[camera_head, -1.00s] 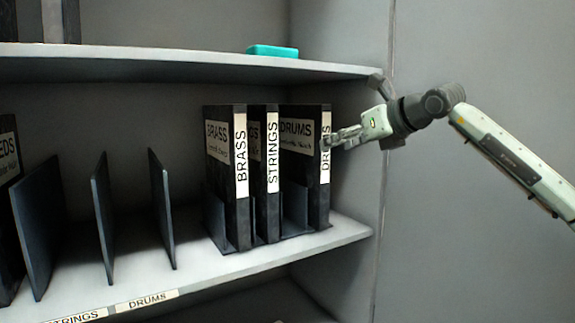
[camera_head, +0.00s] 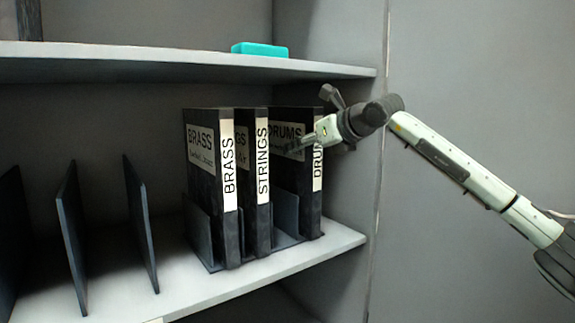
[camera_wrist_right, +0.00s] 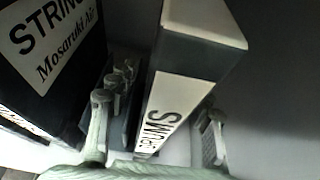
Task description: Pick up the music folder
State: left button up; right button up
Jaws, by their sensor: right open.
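Three black music folders stand upright on the middle shelf in the head view, with white spine labels: BRASS (camera_head: 228,190), STRINGS (camera_head: 262,185) and DRUMS (camera_head: 313,205). My right gripper (camera_head: 306,142) is open at the upper part of the DRUMS folder. In the right wrist view, the DRUMS folder (camera_wrist_right: 175,90) stands between the open fingers of my right gripper (camera_wrist_right: 158,112). One finger is in the gap between STRINGS (camera_wrist_right: 55,50) and DRUMS, the other is on the DRUMS folder's outer side. Contact cannot be told. My left gripper is not in view.
Dark dividers (camera_head: 140,222) stand to the left on the shelf (camera_head: 185,295), with empty slots between them. A teal box (camera_head: 259,49) sits on the upper shelf (camera_head: 150,67) above the folders. The cabinet's right wall is close beside DRUMS.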

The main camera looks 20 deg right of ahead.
jog(key=shift+x, duration=1.05)
grip_shut()
jog(key=shift+r, duration=0.15)
